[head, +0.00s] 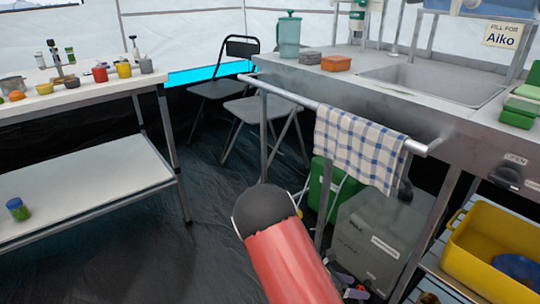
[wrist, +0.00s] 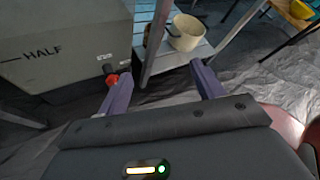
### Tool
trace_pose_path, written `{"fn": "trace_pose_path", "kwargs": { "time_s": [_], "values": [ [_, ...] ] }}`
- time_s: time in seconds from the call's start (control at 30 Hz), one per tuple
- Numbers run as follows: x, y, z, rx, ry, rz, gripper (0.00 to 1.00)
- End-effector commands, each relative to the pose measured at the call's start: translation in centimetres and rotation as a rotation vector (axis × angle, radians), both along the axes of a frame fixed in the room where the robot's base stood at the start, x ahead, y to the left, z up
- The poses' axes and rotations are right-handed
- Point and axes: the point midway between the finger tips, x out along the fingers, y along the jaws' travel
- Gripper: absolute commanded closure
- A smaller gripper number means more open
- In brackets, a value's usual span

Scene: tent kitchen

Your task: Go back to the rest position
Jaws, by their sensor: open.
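My gripper (wrist: 162,82) shows in the wrist view with its two purple fingers spread apart. Nothing is held between them; floor and a metal leg show behind the gap.
A checked towel (head: 358,148) hangs on the rail of the metal sink counter (head: 455,125), right of my arm. A grey box (wrist: 65,40) marked HALF and a cream pot (wrist: 187,33) on a low shelf show beyond the fingers. Dark floor (head: 215,235) is clear left of my arm.

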Motion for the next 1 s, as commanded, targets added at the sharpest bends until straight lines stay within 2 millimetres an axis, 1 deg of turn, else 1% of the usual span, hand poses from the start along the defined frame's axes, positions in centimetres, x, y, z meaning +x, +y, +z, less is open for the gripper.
{"fn": "trace_pose_path", "kwargs": {
  "time_s": [0.03, 0.2, 0.27, 0.3, 0.37, 0.4, 0.6, 0.8, 0.9, 1.0],
  "values": [
    [-0.4, 0.2, 2.3, 0.065, -0.085, -0.08, 0.33],
    [-2.5, 0.9, 8.1, 0.258, -0.356, -0.353, 0.33],
    [-3.4, 1.2, 10.2, 0.323, -0.448, -0.45, 0.33],
    [-3.9, 1.5, 11.5, 0.367, -0.508, -0.513, 0.33],
    [-4.8, 1.8, 13.6, 0.43, -0.596, -0.608, 0.33],
    [-5.4, 2.1, 15.0, 0.472, -0.655, -0.671, 0.33],
    [-8.7, 3.4, 21.6, 0.677, -0.933, -0.983, 0.33],
    [-12.4, 5.0, 27.8, 0.883, -1.181, -1.281, 0.33],
    [-14.3, 5.9, 30.5, 0.985, -1.292, -1.419, 0.33],
    [-16.0, 6.8, 32.6, 1.075, -1.379, -1.534, 0.33]
  ]
}}
